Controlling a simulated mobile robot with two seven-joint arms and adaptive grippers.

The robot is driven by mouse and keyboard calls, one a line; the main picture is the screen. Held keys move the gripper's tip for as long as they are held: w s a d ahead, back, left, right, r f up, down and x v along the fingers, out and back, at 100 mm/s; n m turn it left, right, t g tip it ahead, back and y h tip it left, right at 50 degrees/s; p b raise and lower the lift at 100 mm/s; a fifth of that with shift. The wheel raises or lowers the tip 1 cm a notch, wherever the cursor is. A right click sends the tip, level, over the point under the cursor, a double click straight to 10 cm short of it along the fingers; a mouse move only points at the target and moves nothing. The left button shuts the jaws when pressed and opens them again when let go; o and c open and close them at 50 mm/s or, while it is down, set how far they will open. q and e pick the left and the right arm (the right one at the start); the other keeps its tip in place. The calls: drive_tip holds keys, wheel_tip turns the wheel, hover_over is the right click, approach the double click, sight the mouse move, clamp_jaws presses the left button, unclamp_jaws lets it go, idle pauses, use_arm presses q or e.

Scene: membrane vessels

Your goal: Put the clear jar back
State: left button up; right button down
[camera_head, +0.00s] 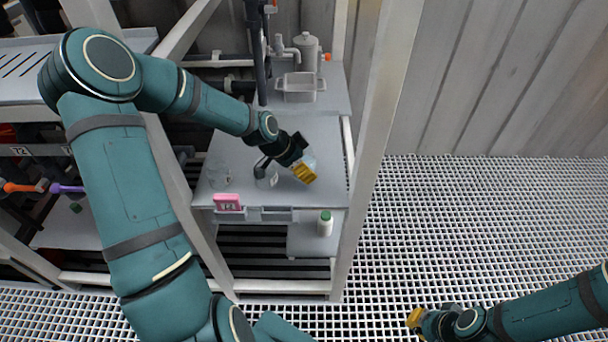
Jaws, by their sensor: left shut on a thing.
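My left gripper (303,171) with yellow fingertips is over the right part of the grey bench top (325,130). It is shut on a clear jar (310,157), which shows only as a pale see-through shape beside the fingers. The fingers hide part of the jar, and I cannot tell whether it touches the bench.
A pink label block (228,202) sits at the bench's front edge. A white bottle with a green cap (325,223) stands on a lower shelf. A grey tray (300,86) and canister (307,50) are at the back. White frame posts (377,140) flank the bench.

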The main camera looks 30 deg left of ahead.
use_arm(q)
wheel_tip(320, 180, down, 3)
drive_tip(key=shift+r+b, duration=0.1)
drive_tip(key=shift+b, duration=0.2)
drive_tip(key=o, duration=1.4)
drive_tip(key=shift+c, duration=0.2)
drive_tip(key=shift+r, duration=0.1)
drive_tip(key=p+v, duration=0.4)
drive_tip(key=v, duration=0.8)
drive_tip(key=shift+p, duration=0.3)
